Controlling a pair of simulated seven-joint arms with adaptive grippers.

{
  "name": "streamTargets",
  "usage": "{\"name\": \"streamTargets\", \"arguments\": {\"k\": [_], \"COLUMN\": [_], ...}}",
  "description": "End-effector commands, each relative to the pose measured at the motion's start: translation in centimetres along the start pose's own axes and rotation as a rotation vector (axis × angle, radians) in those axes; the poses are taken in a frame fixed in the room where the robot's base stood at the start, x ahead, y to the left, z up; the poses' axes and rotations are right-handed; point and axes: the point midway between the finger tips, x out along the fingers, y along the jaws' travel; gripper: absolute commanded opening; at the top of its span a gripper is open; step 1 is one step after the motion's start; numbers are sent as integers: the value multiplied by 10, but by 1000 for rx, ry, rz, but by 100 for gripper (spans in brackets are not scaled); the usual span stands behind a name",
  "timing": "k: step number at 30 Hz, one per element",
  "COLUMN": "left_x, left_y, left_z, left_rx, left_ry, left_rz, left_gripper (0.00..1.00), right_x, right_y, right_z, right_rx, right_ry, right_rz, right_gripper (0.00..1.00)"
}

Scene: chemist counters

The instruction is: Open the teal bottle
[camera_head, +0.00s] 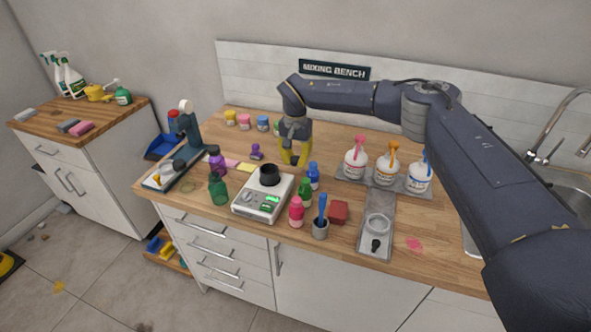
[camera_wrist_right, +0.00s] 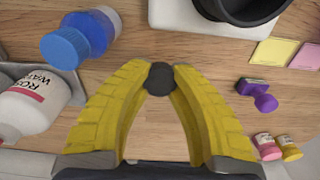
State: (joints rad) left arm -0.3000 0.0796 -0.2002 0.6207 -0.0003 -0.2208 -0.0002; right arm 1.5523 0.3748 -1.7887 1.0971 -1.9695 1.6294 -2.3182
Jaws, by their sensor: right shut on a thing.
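The teal bottle (camera_head: 218,190) stands upright on the wooden counter, left of the white scale; its top is too small to read clearly. My right gripper (camera_head: 294,161), with yellow fingers, is behind the scale, well to the right of the bottle and apart from it. In the right wrist view its fingertips (camera_wrist_right: 160,78) are shut on a small dark grey round piece (camera_wrist_right: 160,76), above bare wood. I cannot tell whether this piece is the bottle's cap. The teal bottle does not show in the right wrist view. My left gripper is in neither view.
The white scale (camera_head: 250,208) bears a black bowl (camera_head: 269,175). Blue (camera_head: 313,177), green (camera_head: 305,191) and pink (camera_head: 296,211) bottles stand right of it. White bottles (camera_head: 355,164) stand farther right. A purple bottle (camera_head: 216,160) is behind the teal one.

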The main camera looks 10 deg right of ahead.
Motion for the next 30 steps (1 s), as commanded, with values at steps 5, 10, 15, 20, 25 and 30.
{"name": "streamTargets", "arguments": {"k": [5,10,15,20,25,30], "left_x": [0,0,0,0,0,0], "left_y": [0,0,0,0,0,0], "left_z": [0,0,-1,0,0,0], "left_rx": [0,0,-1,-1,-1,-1], "left_ry": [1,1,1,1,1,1], "left_rz": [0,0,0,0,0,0], "left_gripper": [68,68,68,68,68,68], "right_x": [8,28,43,43,45,46], "right_y": [0,0,0,0,0,0], "right_z": [0,1,1,0,0,0], "right_rx": [0,0,0,0,0,0], "right_ry": [0,-2,-1,0,0,-1], "right_rz": [1,1,0,0,0,0], "right_gripper": [0,0,0,0,0,30]}}
